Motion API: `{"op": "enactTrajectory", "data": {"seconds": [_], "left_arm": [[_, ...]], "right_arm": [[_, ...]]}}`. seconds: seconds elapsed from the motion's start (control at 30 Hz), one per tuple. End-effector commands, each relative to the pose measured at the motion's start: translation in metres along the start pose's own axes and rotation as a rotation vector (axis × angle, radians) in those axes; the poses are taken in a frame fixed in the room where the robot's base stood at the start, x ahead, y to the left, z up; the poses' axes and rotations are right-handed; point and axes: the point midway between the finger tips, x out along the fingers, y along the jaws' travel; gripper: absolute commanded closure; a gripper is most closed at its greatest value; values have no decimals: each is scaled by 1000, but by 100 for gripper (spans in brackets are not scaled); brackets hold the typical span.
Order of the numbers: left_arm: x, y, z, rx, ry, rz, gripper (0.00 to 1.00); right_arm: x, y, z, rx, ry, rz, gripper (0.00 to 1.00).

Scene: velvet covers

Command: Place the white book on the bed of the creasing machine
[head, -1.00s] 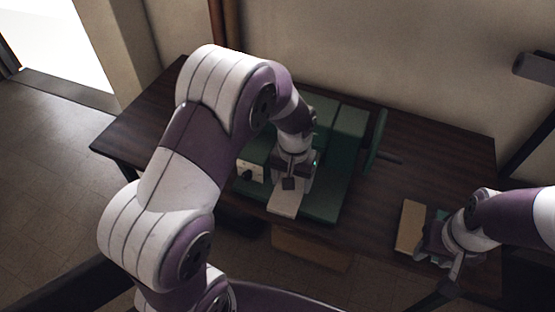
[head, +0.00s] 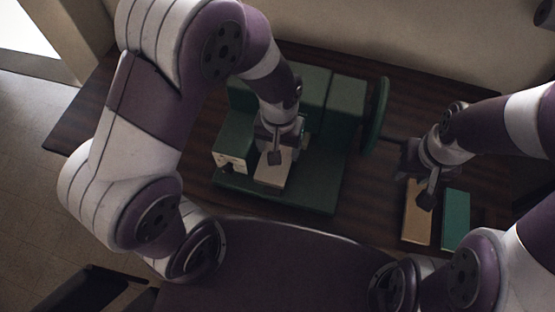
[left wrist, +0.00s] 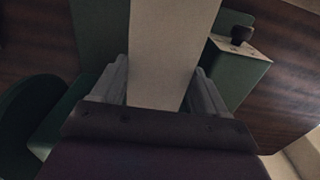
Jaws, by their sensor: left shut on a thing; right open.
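The white book (head: 271,174) is in my left gripper (head: 278,152), over the front bed (head: 312,192) of the green creasing machine. The left wrist view shows the book (left wrist: 172,45) between the two fingers of my left gripper (left wrist: 160,95), which is shut on it. I cannot tell whether the book touches the bed. My right gripper (head: 427,192) is open and empty, over the tan book at the right of the table.
A tan book (head: 416,222) and a green book (head: 456,218) lie side by side at the table's right. The machine has a control box (head: 231,160) with a knob at its left and a green handwheel (head: 377,112) at its right. Bare table lies between handwheel and books.

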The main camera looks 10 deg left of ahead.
Motion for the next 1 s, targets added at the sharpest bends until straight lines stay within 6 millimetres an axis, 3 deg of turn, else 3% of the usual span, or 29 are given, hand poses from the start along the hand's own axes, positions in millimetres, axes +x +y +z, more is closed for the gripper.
{"op": "enactTrajectory", "data": {"seconds": [0.1, 0.4, 0.47, 0.7, 0.73, 0.77, 0.8, 1.0], "left_arm": [[32, 0, 0, 0, -4, -1, 61], [82, 0, 0, 0, -3, -1, 61], [91, 0, 0, 0, -1, 0, 67], [96, 0, -1, 0, 3, 1, 67], [96, 0, -1, 0, 2, 1, 16], [96, 0, -1, 0, 2, 1, 7], [96, 0, -1, 0, 2, 1, 1], [96, 0, -1, 0, 2, 1, 1]], "right_arm": [[-4, 0, 0, 0, 0, 0, 57], [-8, 0, -1, 0, 0, 0, 57], [-8, 0, -1, 0, 0, 0, 57], [-8, 0, -1, 0, 0, 0, 57], [-8, 0, -1, 0, 0, 0, 57], [-8, 0, -1, 0, 0, 0, 57], [-8, 0, -1, 0, 0, 0, 57], [-8, 0, -1, 0, 0, 0, 57]]}}
